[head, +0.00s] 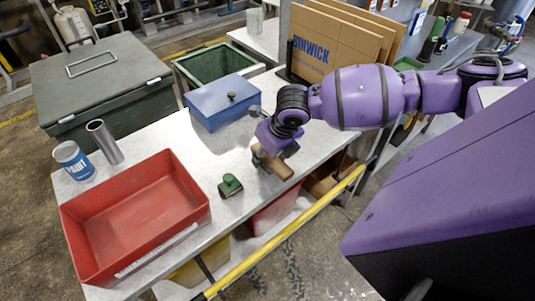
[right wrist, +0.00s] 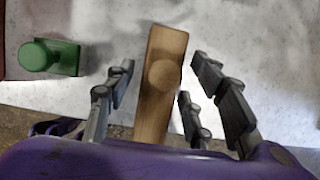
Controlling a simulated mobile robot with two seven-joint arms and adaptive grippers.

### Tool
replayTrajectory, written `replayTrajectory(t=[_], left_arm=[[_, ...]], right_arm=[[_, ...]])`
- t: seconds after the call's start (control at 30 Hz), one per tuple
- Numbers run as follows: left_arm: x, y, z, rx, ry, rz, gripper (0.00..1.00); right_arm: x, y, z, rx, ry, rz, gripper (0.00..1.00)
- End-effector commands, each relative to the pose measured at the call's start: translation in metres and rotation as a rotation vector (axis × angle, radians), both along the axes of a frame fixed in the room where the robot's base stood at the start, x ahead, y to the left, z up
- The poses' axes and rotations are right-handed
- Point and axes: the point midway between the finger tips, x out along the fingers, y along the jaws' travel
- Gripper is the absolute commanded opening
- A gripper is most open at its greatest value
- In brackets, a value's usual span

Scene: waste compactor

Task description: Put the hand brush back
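A brown wooden piece with a round knob (right wrist: 160,85), which looks like the hand brush, lies on the grey worktable. In the head view it shows under my right gripper as a brown block (head: 273,163) close to the table's front edge. No bristles are visible. My right gripper (right wrist: 165,80) is above it with fingers spread on both sides, and gaps show between fingers and wood. The gripper also shows in the head view (head: 268,150). My left gripper is not in view. I cannot tell which place is the brush's own.
A green knobbed block (head: 230,186) lies left of the gripper, beside a red tray (head: 75,228). A blue lidded box (head: 222,103) stands behind. A paint can (head: 73,161) and metal cylinder (head: 104,142) stand left. A yellow rail (head: 285,237) runs along the front.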

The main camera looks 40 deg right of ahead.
Motion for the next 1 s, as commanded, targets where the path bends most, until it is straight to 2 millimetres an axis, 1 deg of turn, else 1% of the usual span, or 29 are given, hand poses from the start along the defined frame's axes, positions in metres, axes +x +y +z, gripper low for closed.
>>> replayTrajectory(t=[0.17,0.27,0.37,0.6,0.7,0.83,1.0], left_arm=[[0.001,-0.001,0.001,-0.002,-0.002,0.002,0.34],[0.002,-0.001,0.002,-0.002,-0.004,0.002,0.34],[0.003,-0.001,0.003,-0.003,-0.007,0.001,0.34],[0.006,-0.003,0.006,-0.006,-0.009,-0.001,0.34],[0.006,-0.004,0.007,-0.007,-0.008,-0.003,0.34],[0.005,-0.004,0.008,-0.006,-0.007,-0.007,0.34],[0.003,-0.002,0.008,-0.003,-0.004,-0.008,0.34]], right_arm=[[0.0,0.0,0.001,0.0,0.0,0.0,0.49],[-0.001,0.0,0.007,0.0,-0.002,0.0,0.49],[-0.005,-0.001,0.021,-0.002,-0.004,0.0,0.49],[-0.023,-0.003,0.07,-0.003,-0.004,0.001,0.49],[-0.03,-0.003,0.088,-0.002,-0.003,0.0,0.49],[-0.036,-0.004,0.105,-0.002,-0.003,-0.001,0.49],[-0.041,-0.004,0.114,0.0,0.0,-0.001,0.49]])
